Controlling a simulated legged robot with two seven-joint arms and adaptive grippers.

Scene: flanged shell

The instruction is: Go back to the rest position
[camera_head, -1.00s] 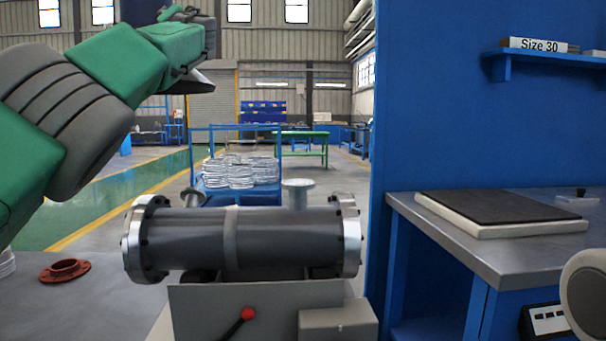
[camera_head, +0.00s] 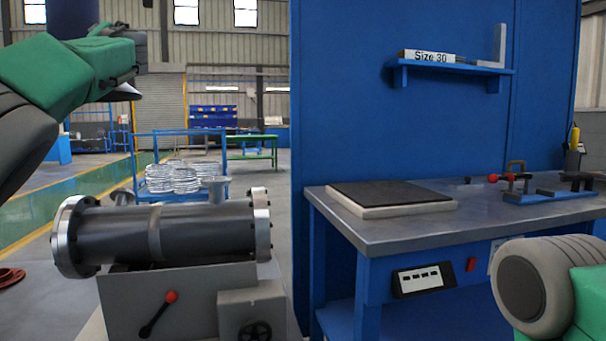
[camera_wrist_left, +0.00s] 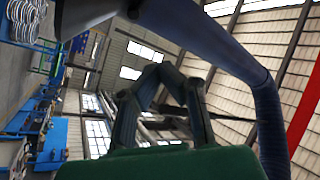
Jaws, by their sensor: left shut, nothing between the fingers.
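My left arm comes in from the left in the head view, raised in the air above and left of the flanged shell. In the left wrist view my left gripper (camera_wrist_left: 163,72) is shut and empty, with the hall's roof and windows behind it. The flanged shell (camera_head: 190,234) is a dark grey cylinder with a shiny metal flange at each end. It lies level on a grey stand (camera_head: 185,292), apart from my left arm. A part of my right arm shows at the lower right, but its gripper is out of view.
A metal-topped blue workbench (camera_head: 390,235) stands at the right with a dark-topped pad (camera_head: 390,196) and a red-handled clamp fixture (camera_head: 545,190). A shelf (camera_head: 450,70) hangs on the blue wall above. A blue cart (camera_head: 180,196) with silver rings stands behind the shell.

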